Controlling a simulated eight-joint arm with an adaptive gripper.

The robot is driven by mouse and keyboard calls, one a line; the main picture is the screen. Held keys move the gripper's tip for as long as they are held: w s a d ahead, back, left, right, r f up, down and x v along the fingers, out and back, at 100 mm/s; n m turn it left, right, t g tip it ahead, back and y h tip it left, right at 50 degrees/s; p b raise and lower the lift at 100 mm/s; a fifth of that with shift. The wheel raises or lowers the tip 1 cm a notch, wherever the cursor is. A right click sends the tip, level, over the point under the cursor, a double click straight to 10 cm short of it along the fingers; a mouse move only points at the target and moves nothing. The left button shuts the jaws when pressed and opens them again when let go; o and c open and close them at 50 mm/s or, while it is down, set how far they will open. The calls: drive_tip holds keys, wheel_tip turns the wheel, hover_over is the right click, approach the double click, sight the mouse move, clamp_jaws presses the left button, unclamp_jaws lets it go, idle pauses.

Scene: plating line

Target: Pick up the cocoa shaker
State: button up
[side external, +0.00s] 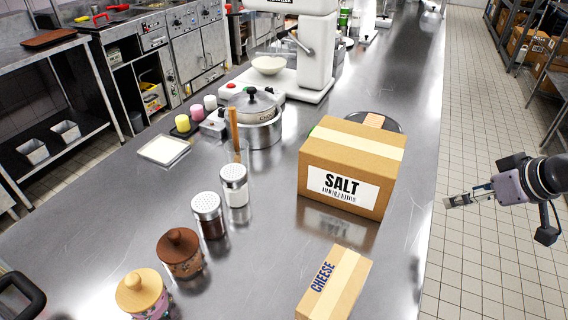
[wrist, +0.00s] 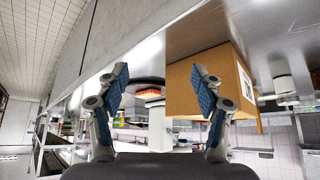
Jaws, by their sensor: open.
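A glass shaker with a perforated metal lid and dark brown contents, which looks like the cocoa shaker (side external: 210,218), stands upright on the steel counter in the side external view. A similar shaker with white contents (side external: 235,188) stands just behind it to the right. My gripper (side external: 462,199) is off the counter's right edge, over the tiled floor, far from the dark shaker with the boxes between. In the wrist view my gripper (wrist: 160,85) has its two fingers spread wide with nothing between them. I cannot make out the dark shaker in the wrist view.
A large SALT box (side external: 350,150) and a smaller CHEESE box (side external: 335,285) stand on the counter's right half. Two wooden-lidded jars (side external: 180,254) (side external: 143,294) stand in front of the dark shaker. A pot (side external: 252,118) and a white scale (side external: 164,150) are behind.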

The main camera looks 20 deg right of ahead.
drive_tip(key=w+a+r+g, duration=0.1)
drive_tip(key=w+a+r, duration=0.4)
drive_tip(key=w+a, duration=0.2)
drive_tip(key=n+g+y, duration=0.1)
drive_tip(key=n+g, duration=0.1)
hover_over(210, 215)
drive_tip(key=s, duration=0.1)
drive_tip(key=shift+s+d+f, duration=0.1)
drive_tip(key=shift+d+f, duration=0.05)
drive_tip(key=shift+f, duration=0.35)
drive_tip(key=shift+s+d+f, duration=0.1)
drive_tip(key=shift+f, duration=0.35)
drive_tip(key=shift+w+x, duration=0.2)
drive_tip(key=shift+x, duration=4.95)
drive_tip(key=shift+d+r, duration=0.1)
drive_tip(key=c, duration=1.1)
